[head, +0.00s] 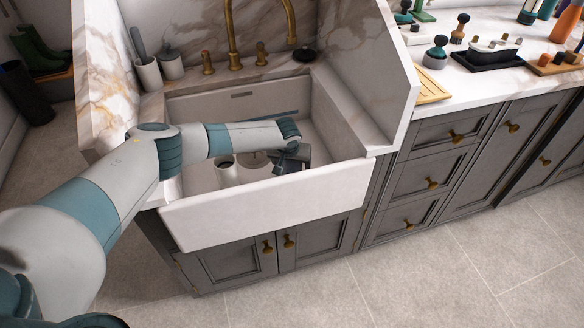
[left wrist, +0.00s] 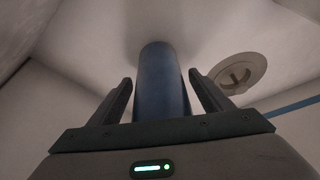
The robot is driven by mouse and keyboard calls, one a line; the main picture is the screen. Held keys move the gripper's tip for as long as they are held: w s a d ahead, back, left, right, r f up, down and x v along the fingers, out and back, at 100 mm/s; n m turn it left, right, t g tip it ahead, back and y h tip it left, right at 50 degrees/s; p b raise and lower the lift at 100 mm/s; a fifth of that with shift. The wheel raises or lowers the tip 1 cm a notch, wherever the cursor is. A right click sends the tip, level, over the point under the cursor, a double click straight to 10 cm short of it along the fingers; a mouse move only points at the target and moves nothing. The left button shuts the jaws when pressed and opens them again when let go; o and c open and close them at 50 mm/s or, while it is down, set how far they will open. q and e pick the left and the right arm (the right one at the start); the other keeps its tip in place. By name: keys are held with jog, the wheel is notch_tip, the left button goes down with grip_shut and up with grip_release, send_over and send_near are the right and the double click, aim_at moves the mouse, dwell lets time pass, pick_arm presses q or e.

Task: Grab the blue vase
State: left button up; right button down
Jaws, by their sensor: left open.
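The blue vase (left wrist: 163,85) is a plain dark blue cylinder in the left wrist view, near the middle. My left gripper (left wrist: 161,88) is open, with one finger on each side of the vase and a gap visible on both sides. In the head view my left gripper (head: 291,160) reaches down into the white sink (head: 262,207). I cannot make out the vase there; the gripper and arm seem to hide it. My right gripper is in neither view.
The sink drain (left wrist: 240,72) shows right of the vase. A brass faucet (head: 232,35) rises behind the sink. Marble side walls flank it. The counter at the right holds several objects.

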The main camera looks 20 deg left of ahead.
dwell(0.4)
pick_arm(q)
jog(key=c, duration=1.3)
jog(key=shift+c, duration=0.2)
